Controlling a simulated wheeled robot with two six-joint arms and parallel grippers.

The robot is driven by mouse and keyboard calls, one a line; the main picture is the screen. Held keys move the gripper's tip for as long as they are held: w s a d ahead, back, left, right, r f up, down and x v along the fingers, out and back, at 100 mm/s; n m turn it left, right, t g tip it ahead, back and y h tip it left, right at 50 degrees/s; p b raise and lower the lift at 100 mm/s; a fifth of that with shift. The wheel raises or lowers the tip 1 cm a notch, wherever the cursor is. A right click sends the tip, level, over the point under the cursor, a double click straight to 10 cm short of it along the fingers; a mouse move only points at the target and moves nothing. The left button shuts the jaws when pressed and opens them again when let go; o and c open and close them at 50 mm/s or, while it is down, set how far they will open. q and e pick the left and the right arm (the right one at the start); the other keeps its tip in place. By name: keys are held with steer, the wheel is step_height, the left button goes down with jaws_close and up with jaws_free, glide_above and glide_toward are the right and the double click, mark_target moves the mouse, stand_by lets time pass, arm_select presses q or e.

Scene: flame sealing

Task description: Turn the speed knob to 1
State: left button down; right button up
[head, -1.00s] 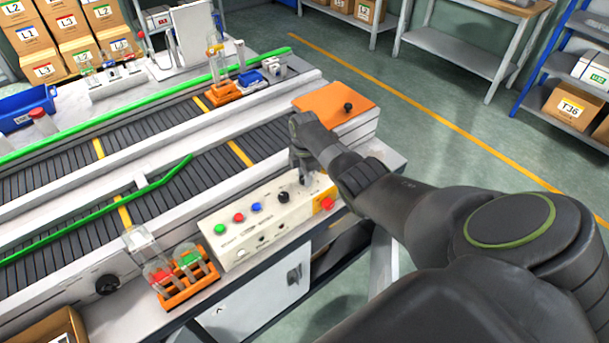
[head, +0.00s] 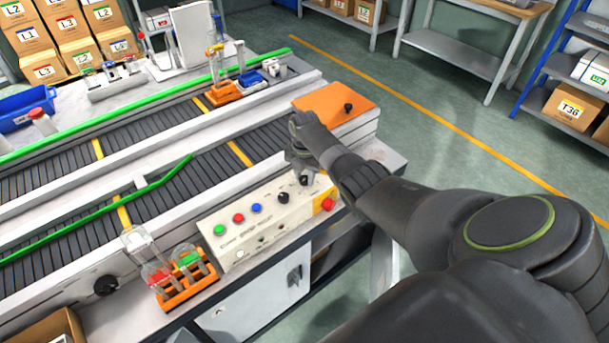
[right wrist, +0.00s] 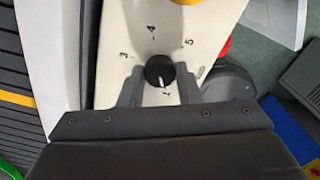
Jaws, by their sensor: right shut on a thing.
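The speed knob is the black round knob (right wrist: 160,71) on the cream control panel (head: 232,249). In the right wrist view it sits between the two fingertips of my right gripper (right wrist: 160,88), which is shut on it. A white pointer mark on the knob points down, towards the gripper base, near a small printed mark too unclear to read. Printed 3, 4 and 5 show around the knob's far side. In the head view my right gripper (head: 304,170) reaches down onto the panel's right end. My left gripper is not in view.
A second black knob (head: 283,198) and green, red and blue buttons lie left on the panel. A red button (head: 328,204) is at its right end. An orange rack with glass tubes (head: 186,292) stands left. The conveyor (head: 200,148) runs behind.

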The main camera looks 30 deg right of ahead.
mark_target(305, 178)
stand_by(0.3)
steer(key=o, duration=1)
steer(key=shift+c, duration=0.2)
steer(key=shift+r, duration=0.5)
step_height(305, 178, up, 16)
steer(key=b, duration=0.1)
steer(key=shift+r+b, duration=0.2)
steer(key=shift+b, duration=0.2)
